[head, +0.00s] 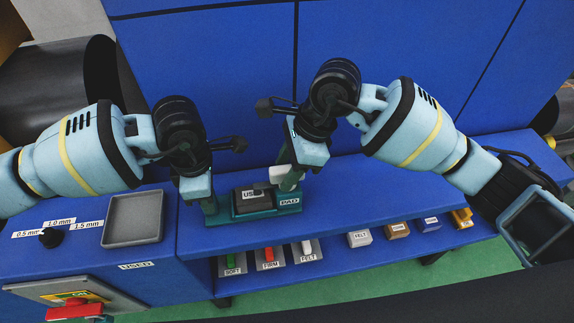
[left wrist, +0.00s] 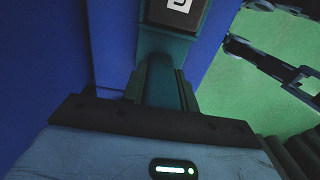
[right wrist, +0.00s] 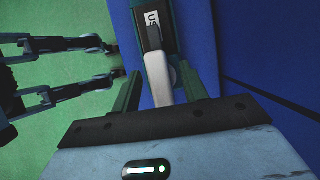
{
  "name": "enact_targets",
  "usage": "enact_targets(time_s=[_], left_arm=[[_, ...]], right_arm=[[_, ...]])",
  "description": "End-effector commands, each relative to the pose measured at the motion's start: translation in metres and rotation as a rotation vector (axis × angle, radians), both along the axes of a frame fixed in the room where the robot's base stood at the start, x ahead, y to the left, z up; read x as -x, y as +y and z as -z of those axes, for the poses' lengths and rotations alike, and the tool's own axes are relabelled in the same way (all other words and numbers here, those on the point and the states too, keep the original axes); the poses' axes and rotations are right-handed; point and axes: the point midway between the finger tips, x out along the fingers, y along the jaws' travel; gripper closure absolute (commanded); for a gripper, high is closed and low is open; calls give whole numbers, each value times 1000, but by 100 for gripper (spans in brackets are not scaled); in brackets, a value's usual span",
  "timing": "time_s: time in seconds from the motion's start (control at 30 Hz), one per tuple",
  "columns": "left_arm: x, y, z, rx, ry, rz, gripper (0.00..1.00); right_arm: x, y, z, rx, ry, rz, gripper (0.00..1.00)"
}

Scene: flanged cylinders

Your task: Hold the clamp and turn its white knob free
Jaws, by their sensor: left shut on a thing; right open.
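The clamp (head: 253,213) is a teal frame on the blue bench with a PAD label at its front; a dark block (head: 243,194) with a partly covered label sits in it. The white knob (head: 278,174) is at the clamp's right end. My left gripper (head: 209,207) is shut on the clamp's left end; the left wrist view shows the fingers (left wrist: 163,72) against the teal end. My right gripper (head: 288,182) is open at the right end. In the right wrist view its fingers (right wrist: 158,76) stand either side of the white knob (right wrist: 163,88), with gaps visible.
A red switch (head: 75,309) is at the front left. A lower shelf holds SOFT, FIRM and FELT holders (head: 268,254) and several small blocks (head: 397,229). The bench right of the clamp is clear.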

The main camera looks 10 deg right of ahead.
Motion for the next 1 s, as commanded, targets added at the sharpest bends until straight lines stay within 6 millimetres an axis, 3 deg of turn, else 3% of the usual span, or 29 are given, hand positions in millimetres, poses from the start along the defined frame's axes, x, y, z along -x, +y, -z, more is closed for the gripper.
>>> enact_targets(time_s=[0.23,0.57,1.0], left_arm=[[-1,0,-1,1,-2,-1,100],[-1,0,-1,2,-2,0,100],[-1,0,-1,1,-2,-1,100]], right_arm=[[0,0,0,0,0,0,56],[0,0,0,0,0,0,100],[0,0,0,1,0,34,100]])
